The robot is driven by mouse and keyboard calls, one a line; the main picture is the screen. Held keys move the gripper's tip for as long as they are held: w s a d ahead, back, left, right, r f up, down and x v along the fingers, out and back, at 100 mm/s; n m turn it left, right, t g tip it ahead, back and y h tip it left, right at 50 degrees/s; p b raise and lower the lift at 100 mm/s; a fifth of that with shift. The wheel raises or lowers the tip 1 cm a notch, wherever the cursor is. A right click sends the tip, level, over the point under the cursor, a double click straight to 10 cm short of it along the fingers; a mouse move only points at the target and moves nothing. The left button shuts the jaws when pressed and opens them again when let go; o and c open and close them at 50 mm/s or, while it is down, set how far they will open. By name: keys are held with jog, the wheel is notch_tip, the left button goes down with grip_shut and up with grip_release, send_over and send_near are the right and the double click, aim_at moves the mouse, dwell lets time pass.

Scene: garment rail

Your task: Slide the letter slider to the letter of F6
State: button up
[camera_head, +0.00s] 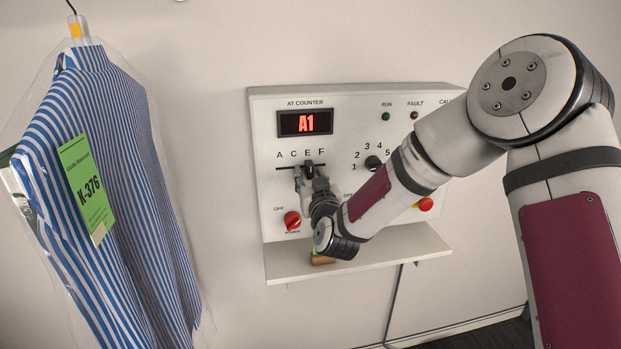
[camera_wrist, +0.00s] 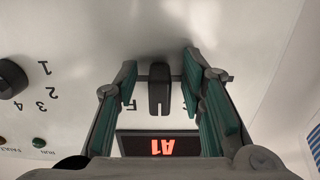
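The letter slider's dark knob (camera_wrist: 158,88) stands out from its slot in the wrist view, which shows the panel upside down. My gripper (camera_wrist: 165,68) is open, with green-padded fingers on either side of the knob and visible gaps to it. In the head view my gripper (camera_head: 308,178) is at the slot (camera_head: 286,166) under the letters A, C, E, F and largely hides the knob. I cannot tell exactly which letter the knob points at. The display (camera_head: 305,123) reads A1; it also shows in the wrist view (camera_wrist: 160,146).
The number dial (camera_head: 373,163) is right of the slider. A shelf (camera_head: 290,266) juts out below the panel (camera_head: 262,150). A bagged striped shirt (camera_head: 150,190) hangs left.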

grip_shut()
jog(key=shift+w+d, duration=0.2)
jog(key=shift+d, duration=0.45)
jog(key=shift+w+d, duration=0.2)
jog(key=shift+d, duration=0.5)
jog(key=shift+w+d, duration=0.2)
jog(key=shift+d, duration=0.45)
grip_release()
jog(key=shift+d, duration=0.1)
jog(key=shift+s, duration=0.1)
send_near(324, 170)
jog(key=v, duration=0.5)
jog(key=shift+s, duration=0.35)
